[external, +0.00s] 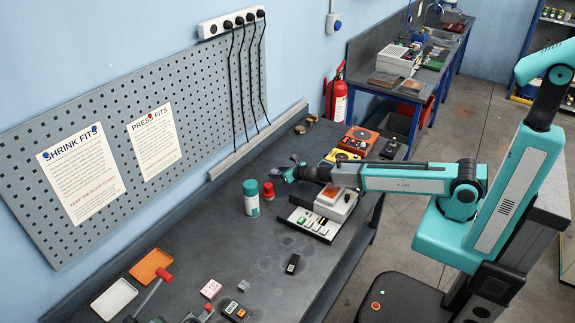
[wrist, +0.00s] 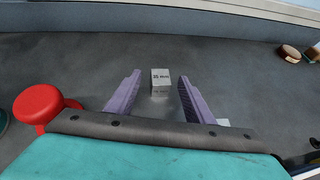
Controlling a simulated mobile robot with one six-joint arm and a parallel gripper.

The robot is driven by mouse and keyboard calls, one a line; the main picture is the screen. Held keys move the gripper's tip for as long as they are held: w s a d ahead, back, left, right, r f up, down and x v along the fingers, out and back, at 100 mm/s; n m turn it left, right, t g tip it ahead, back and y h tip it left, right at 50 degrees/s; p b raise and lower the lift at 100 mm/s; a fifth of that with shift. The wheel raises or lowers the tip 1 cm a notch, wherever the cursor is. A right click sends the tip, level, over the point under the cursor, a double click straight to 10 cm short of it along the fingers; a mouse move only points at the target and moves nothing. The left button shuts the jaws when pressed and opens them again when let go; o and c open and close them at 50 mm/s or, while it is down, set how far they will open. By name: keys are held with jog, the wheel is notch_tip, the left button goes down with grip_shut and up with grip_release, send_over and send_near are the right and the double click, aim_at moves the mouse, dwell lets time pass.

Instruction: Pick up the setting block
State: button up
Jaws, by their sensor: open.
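A small grey metal block with dark lettering, which looks like the setting block (wrist: 160,77), sits on the dark bench in the wrist view. It appears between the two purple fingers of my gripper (wrist: 159,78), near their tips, with a gap on each side. How far the block lies below or beyond the tips is hard to tell. In the external view my gripper (external: 289,172) is low over the bench, beyond the white-and-orange instrument. I cannot clearly make out the block there. My gripper is open and empty.
A red-topped object (wrist: 38,103) stands close left of my gripper; it also shows in the external view (external: 268,191), beside a white-and-teal bottle (external: 251,198). A keyed panel (external: 309,224) lies in front. Brass-coloured round pieces (wrist: 290,52) are at the right.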

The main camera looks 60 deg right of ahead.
jog(key=shift+w+d+f, duration=0.1)
jog(key=shift+w+f, duration=0.2)
jog(key=shift+w, duration=0.25)
jog(key=shift+c, duration=0.5)
grip_shut()
jog(key=shift+r, duration=0.15)
notch_tip(320, 180, up, 10)
jog(key=b, duration=0.1)
dwell(0.5)
dwell(0.5)
